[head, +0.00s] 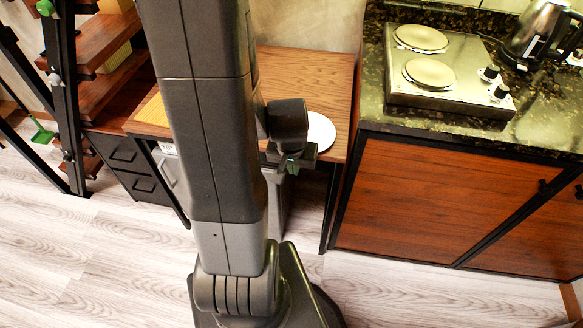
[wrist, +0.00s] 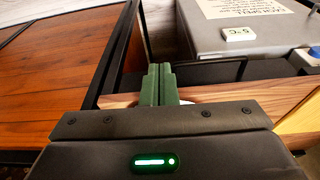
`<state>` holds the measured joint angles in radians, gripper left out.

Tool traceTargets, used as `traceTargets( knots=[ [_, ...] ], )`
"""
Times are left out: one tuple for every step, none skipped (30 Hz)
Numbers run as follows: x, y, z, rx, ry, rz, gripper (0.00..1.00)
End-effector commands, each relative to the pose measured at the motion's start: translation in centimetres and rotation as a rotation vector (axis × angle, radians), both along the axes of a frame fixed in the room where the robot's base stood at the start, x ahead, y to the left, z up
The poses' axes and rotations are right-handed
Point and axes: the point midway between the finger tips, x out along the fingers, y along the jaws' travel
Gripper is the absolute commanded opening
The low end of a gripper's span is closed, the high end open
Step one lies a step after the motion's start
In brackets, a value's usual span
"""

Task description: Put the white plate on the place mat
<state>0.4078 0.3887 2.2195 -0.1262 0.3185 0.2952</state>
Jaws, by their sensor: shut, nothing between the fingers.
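The white plate (head: 320,132) lies on the wooden table near its right edge in the head view, its left part hidden behind my arm. A thin pale rim (wrist: 208,98), apparently the plate, shows behind the fingers in the wrist view. My gripper (head: 292,167) is at the table's front right, close to the plate. Its green fingers (wrist: 158,84) are pressed together and empty. A yellow slatted patch (head: 153,112), probably the place mat, lies on the table's left part, partly hidden by my arm. A yellowish surface (wrist: 302,122) at the wrist view's right edge may be the same mat.
The wooden table (head: 305,75) stands beside a cabinet (head: 420,200) with a stone counter, hot plate (head: 440,65) and kettle (head: 537,35). A grey box (wrist: 245,35) shows in the wrist view. The table's back is clear.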

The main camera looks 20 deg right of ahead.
Motion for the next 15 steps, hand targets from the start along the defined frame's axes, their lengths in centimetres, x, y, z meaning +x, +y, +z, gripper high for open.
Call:
traceTargets(
  knots=[
    [1.0,-0.7,0.2,0.0,0.001,-0.003,0.0],
    [1.4,-1.0,0.1,0.0,0.001,-0.003,0.0],
    [2.1,-1.4,0.1,0.0,0.0,-0.002,0.0],
    [2.7,-1.8,0.1,0.001,0.0,-0.003,0.0],
    [3.2,-2.1,0.2,0.0,0.0,-0.002,0.0],
    [3.9,-2.6,0.1,0.0,0.0,-0.001,0.0],
    [4.4,-3.0,0.2,0.001,0.001,-0.001,0.0],
    [4.9,-3.3,0.1,0.0,0.0,-0.002,0.0],
    [5.6,-3.8,0.1,0.0,-0.001,-0.002,0.0],
    [6.1,-4.1,0.1,0.0,0.0,-0.002,0.0],
    [6.6,-4.4,0.1,0.0,0.0,-0.002,0.0],
    [7.1,-4.8,0.1,0.001,0.001,-0.001,0.0],
    [7.3,-4.9,-0.1,0.001,0.002,-0.001,0.0],
    [7.1,-4.7,-0.5,0.003,0.004,0.0,0.0],
    [7.0,-4.7,-0.8,0.002,0.003,0.0,0.0]
  ],
)
